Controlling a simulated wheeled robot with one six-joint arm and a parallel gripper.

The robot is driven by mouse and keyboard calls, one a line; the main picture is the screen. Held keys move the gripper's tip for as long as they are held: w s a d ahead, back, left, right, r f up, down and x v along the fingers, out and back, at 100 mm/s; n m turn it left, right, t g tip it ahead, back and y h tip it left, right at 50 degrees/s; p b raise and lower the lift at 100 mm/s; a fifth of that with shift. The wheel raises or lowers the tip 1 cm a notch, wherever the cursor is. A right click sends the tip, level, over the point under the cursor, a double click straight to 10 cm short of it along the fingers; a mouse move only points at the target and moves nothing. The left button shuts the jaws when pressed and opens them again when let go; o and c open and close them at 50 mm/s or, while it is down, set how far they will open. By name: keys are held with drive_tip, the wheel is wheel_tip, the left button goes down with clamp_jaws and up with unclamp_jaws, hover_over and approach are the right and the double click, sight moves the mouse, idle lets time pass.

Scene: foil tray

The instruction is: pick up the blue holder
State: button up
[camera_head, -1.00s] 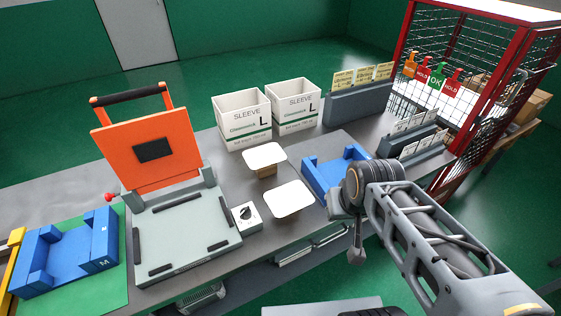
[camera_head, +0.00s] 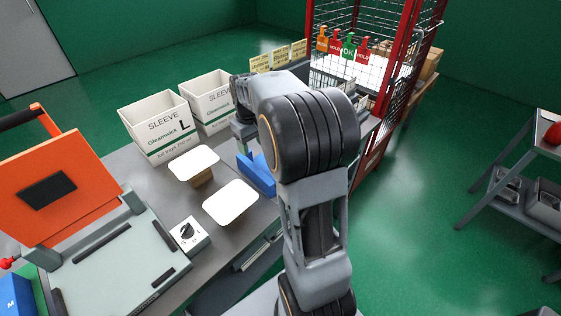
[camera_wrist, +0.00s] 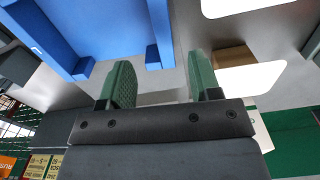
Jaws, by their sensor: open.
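A blue holder (camera_head: 258,175) lies on the grey bench, mostly hidden behind my arm in the head view. In the wrist view the blue holder (camera_wrist: 105,25) fills the upper left, with a raised wall and small blocks along its edge. The left finger is close to the holder's edge in the picture; I cannot tell the gap in depth. The head view hides the fingers behind my arm. Another blue holder (camera_head: 14,296), marked M, is cut off at the lower left.
White pads on brown blocks (camera_head: 230,202) stand left of the holder, and sleeve boxes (camera_head: 160,128) behind them. An orange-lidded machine (camera_head: 60,190) and a dial box (camera_head: 187,234) are further left. A red mesh cage (camera_head: 385,80) stands behind to the right.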

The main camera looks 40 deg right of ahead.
sight(255, 168)
wheel_tip(255, 168, down, 8)
drive_tip(key=shift+d, duration=0.15)
drive_tip(key=shift+w+a+f+p, duration=0.15)
drive_tip(key=shift+f+p, duration=0.25)
drive_tip(key=shift+f, duration=2.25)
drive_tip(key=shift+c, duration=0.2)
clamp_jaws()
